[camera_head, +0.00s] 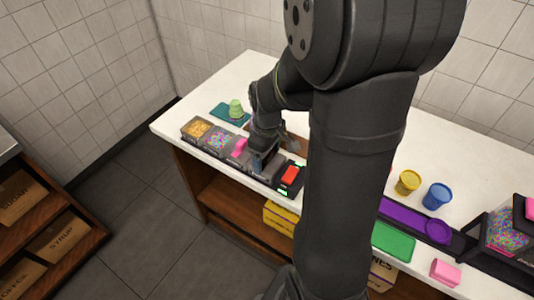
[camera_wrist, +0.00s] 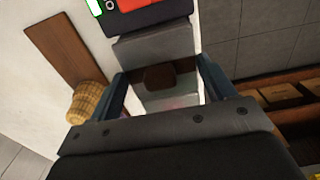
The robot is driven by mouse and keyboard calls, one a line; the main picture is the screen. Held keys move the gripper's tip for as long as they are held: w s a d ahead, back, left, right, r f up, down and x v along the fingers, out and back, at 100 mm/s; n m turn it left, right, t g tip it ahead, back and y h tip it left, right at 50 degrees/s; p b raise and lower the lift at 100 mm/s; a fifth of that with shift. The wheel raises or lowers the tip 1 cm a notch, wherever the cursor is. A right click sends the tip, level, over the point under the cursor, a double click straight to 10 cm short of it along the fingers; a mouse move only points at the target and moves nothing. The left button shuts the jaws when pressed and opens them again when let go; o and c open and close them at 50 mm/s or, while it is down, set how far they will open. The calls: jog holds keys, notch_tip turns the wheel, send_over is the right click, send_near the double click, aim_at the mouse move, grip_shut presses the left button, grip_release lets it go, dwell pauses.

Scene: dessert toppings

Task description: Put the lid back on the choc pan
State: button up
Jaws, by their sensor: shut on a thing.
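My gripper (camera_head: 262,155) is over the row of topping pans on the white counter, partly hidden by my own arm. In the wrist view its two blue fingers (camera_wrist: 165,88) stand on either side of a grey piece, which appears to be the lid (camera_wrist: 160,100). A dark brown patch shows between the fingers; I cannot tell whether it is the lid's knob or chocolate in the choc pan. Another grey slab (camera_wrist: 155,45) lies just beyond. I cannot tell whether the held lid touches the pan.
An orange-yellow topping pan (camera_head: 196,130), a sprinkles pan (camera_head: 217,141) and a pink item (camera_head: 240,147) stand left of my gripper. A black unit with a red top (camera_head: 290,175) is at right. A green dessert (camera_head: 235,108) stands behind. A waffle-like cone (camera_wrist: 90,100) is beside a wooden board (camera_wrist: 65,45).

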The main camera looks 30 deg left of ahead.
jog(key=o, duration=1)
jog(key=shift+o, duration=0.2)
jog(key=shift+r, duration=3.5)
grip_shut()
jog(key=shift+f, duration=0.25)
